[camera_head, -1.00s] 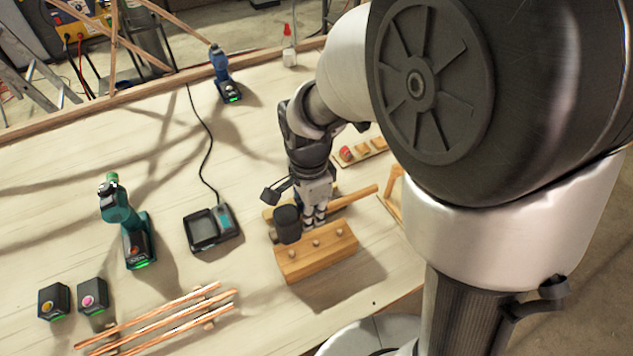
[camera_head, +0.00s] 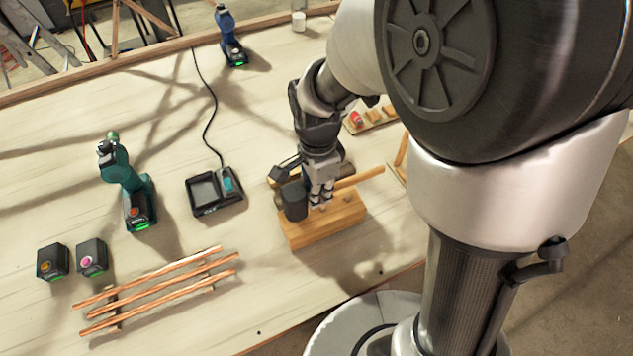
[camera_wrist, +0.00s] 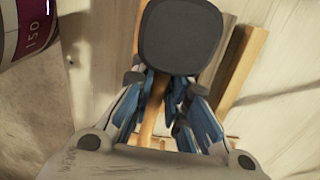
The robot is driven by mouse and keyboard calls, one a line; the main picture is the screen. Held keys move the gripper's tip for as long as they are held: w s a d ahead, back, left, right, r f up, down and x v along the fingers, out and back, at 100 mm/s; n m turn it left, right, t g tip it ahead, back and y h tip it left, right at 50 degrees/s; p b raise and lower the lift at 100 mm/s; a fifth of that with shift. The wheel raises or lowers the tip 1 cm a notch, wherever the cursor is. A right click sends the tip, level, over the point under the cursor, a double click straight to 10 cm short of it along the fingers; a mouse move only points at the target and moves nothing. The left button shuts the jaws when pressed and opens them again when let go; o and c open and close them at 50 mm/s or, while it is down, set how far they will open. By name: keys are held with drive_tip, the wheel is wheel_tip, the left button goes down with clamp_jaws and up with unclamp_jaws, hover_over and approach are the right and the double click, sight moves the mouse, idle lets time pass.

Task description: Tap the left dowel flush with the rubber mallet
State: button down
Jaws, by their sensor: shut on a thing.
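The rubber mallet has a dark head (camera_head: 294,201) and a wooden handle (camera_head: 362,177) pointing right. My gripper (camera_head: 321,196) is shut on the handle close to the head. The wooden block (camera_head: 335,222) lies under the mallet, and the head covers its back left part. The dowels are hidden behind the mallet and my fingers, so I cannot tell how far the left one sticks out or whether the head touches it. In the wrist view the mallet head (camera_wrist: 180,38) fills the top middle, with the handle (camera_wrist: 153,110) between my fingers.
A charger (camera_head: 214,193) and a green drill (camera_head: 130,190) stand left of the block. Copper-coloured rods (camera_head: 160,290) lie at the front left, beside two batteries (camera_head: 72,260). A tray with small pieces (camera_head: 370,119) lies behind right. The tabletop between charger and rods is clear.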

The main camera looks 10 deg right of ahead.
wheel_tip(320, 180, down, 4)
drive_tip(key=shift+f+b, duration=0.1)
drive_tip(key=shift+b, duration=1)
wheel_tip(320, 180, up, 10)
drive_tip(key=p, duration=0.9)
drive_tip(key=shift+r, duration=0.25)
drive_tip(key=shift+f, duration=0.15)
